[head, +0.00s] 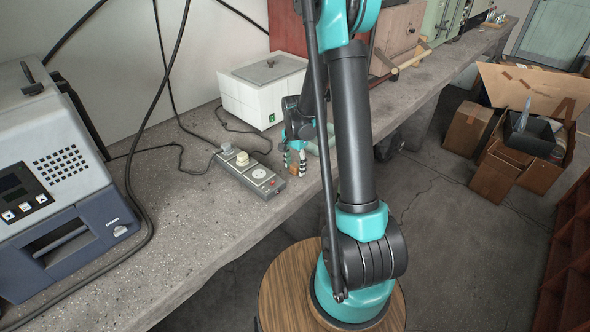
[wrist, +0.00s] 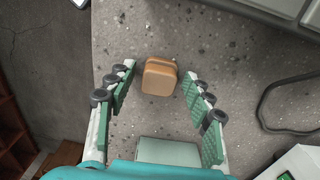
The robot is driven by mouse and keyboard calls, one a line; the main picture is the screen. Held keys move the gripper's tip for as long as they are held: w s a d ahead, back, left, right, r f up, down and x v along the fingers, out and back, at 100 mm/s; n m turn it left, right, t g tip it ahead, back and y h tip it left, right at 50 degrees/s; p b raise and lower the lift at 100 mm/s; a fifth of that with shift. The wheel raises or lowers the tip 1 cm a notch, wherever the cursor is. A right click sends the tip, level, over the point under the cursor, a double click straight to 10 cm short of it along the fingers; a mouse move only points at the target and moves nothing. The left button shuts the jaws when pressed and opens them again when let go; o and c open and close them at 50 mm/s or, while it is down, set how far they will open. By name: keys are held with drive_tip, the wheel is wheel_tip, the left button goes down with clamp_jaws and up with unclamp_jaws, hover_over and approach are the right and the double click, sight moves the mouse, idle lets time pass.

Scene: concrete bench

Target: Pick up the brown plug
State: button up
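The brown plug (wrist: 158,77), a small rounded orange-brown block, lies on the concrete bench in the wrist view. It appears between the tips of my open gripper (wrist: 160,80), with a visible gap to each finger. I cannot tell how far the fingertips are above the bench. In the head view my gripper (head: 295,163) points down at the bench, just right of the power strip. The plug is mostly hidden by the fingers there.
A grey power strip (head: 250,174) with pale plugs lies left of my gripper; its edge shows in the wrist view (wrist: 284,8). A white box (head: 262,95) stands behind. A pale green slab (wrist: 168,152) lies near my palm. The bench edge is close on the right.

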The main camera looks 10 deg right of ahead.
clamp_jaws()
drive_tip(key=shift+r, duration=0.1)
